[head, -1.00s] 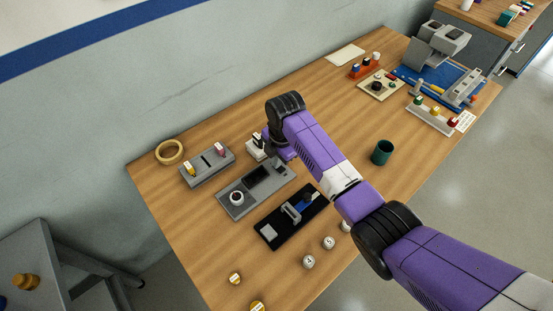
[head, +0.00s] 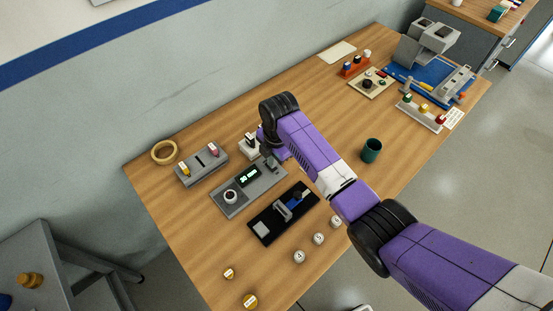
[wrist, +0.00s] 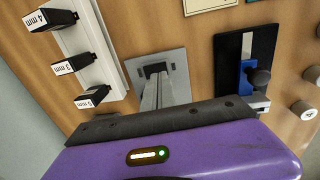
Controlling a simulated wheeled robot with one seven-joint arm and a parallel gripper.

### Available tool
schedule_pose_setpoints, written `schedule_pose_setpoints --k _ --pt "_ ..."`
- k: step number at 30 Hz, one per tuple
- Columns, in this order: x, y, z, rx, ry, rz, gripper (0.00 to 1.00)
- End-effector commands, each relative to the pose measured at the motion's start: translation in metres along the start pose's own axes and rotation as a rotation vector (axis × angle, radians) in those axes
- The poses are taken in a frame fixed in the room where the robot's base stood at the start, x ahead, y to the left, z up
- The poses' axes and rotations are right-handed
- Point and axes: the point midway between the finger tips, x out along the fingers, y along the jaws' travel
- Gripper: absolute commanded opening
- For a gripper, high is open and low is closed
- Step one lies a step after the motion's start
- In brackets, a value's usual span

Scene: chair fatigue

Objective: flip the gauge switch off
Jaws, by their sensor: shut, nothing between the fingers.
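The gauge is a grey panel (head: 225,208) on the wooden table, with a round white-rimmed knob (head: 230,196) and a small display (head: 249,176) showing lit green digits. In the wrist view the end of the grey panel (wrist: 177,62) shows, with a dark switch (wrist: 155,69) on it. My gripper (wrist: 156,84) is shut and empty, its fingertips over the panel at the switch. I cannot tell whether they touch it. The fingers and the gripper body hide the rest of the panel there. In the head view my wrist partly hides the panel's far end.
Close by stand a white block with black labelled pieces (wrist: 88,58), a black fixture with a blue part (head: 265,228) and a grey block with yellow and pink pieces (head: 200,168). A green cup (head: 371,151) stands right of my arm. Small round weights (head: 318,239) lie in front.

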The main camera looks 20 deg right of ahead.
Motion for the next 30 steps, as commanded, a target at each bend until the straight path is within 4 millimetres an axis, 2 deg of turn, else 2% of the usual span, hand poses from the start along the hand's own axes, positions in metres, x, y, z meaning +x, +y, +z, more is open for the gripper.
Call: schedule_pose_setpoints --k 1,4,9,15,21,30 --pt "-0.016 0.005 -0.005 -0.003 -0.001 0.002 0.0" --pt "-0.027 0.009 -0.008 -0.001 -0.002 0.008 0.0" --pt "-0.063 0.009 -0.007 -0.001 -0.002 0.011 0.0" --pt "-0.098 0.008 -0.007 -0.001 -0.002 0.009 0.0" --pt "-0.115 0.008 -0.007 -0.001 -0.003 0.008 0.0" --pt "-0.117 0.008 -0.007 -0.001 -0.002 0.007 0.0"
